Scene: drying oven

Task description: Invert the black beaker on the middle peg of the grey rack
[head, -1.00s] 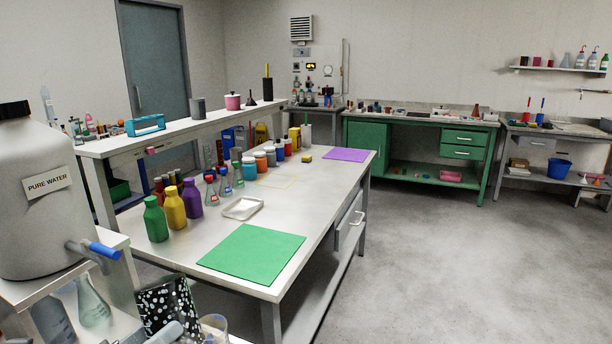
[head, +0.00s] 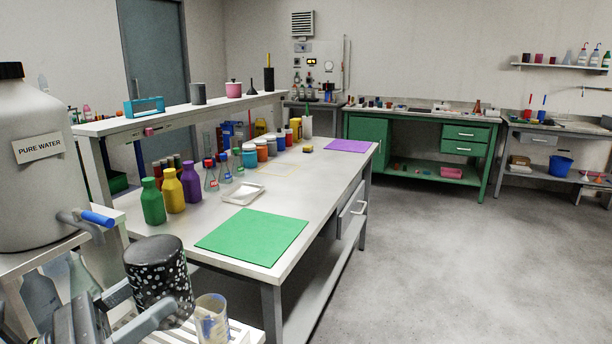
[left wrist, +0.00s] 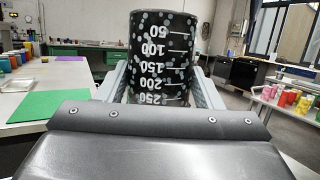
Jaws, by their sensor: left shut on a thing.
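The black beaker (head: 160,268), speckled white, is upside down at the lower left of the head view, its closed base facing up. My left gripper (head: 150,300) is shut on it, one finger on each side. In the left wrist view the beaker (left wrist: 162,50) stands between the fingers (left wrist: 160,88), its scale running from 50 at the top to 250 at the bottom. A pale slatted surface (head: 243,332) shows below and right of the beaker; I cannot tell whether it is the grey rack. No middle peg can be made out. My right gripper is not in view.
A clear glass vessel (head: 211,318) stands close to the right of the held beaker. The big pure water container (head: 35,190) with its blue-handled tap (head: 97,218) is at the left. The workbench with a green mat (head: 252,238) lies beyond.

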